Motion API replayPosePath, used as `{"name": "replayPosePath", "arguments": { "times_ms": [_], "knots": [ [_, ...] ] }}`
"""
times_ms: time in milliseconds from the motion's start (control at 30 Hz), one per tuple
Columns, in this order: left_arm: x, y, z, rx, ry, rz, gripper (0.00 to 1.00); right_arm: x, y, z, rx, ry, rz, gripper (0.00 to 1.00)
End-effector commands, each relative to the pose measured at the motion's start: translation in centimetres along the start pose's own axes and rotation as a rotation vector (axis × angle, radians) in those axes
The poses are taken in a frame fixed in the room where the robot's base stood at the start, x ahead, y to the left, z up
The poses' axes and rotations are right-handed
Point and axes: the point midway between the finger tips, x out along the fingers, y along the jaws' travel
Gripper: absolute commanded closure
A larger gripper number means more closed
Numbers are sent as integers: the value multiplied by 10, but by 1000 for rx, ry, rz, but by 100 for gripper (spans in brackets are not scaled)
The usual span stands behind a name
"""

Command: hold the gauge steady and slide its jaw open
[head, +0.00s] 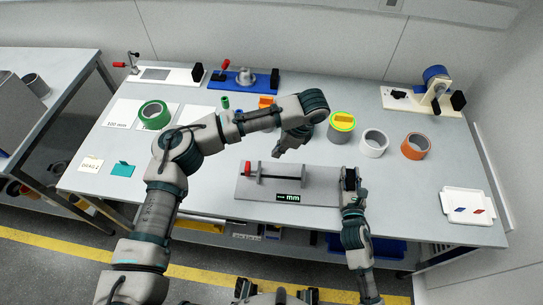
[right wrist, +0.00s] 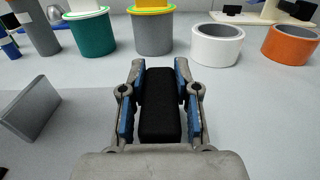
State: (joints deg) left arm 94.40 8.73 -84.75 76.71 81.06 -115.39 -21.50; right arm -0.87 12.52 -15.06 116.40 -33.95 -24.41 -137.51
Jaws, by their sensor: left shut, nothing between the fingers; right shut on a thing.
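The gauge (head: 322,187) is a grey base plate near the table's front edge. It carries a dark rod with a red end (head: 248,168) at the left, upright grey jaw plates and a lit display marked "mm" (head: 288,198). My right gripper (head: 348,174) is at the right end of the gauge, shut on a black block; the block (right wrist: 160,105) fills the space between its blue-padded fingers in the right wrist view. My left gripper (head: 277,154) is shut and empty, above and behind the gauge's rod, apart from it. A grey upright plate (right wrist: 30,108) shows at left in the right wrist view.
A grey can with a yellow piece (head: 342,127), a white roll (head: 374,143) and an orange roll (head: 415,146) stand behind the right gripper. A white tray (head: 467,205) lies at right. A green roll (head: 154,114) and a teal piece (head: 122,170) are at left.

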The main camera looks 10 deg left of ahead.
Motion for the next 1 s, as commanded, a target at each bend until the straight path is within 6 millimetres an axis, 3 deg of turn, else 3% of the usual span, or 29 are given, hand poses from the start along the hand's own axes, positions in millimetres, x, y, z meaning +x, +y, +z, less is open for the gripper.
{"name": "replayPosePath", "arguments": {
  "times_ms": [333,367,467,800,1000],
  "knots": [
    [-6,0,-1,1,0,1,100,-1,0,-6,-1,12,-2,100],
    [-6,0,-1,1,1,1,100,-1,0,-6,-1,12,-2,64],
    [-6,0,-1,1,1,1,100,-1,0,-4,0,9,-2,40],
    [-6,1,0,0,1,0,100,-4,0,-1,-1,2,0,40],
    [-6,1,0,0,1,0,100,-34,0,-2,0,5,1,40]
  ]
}}
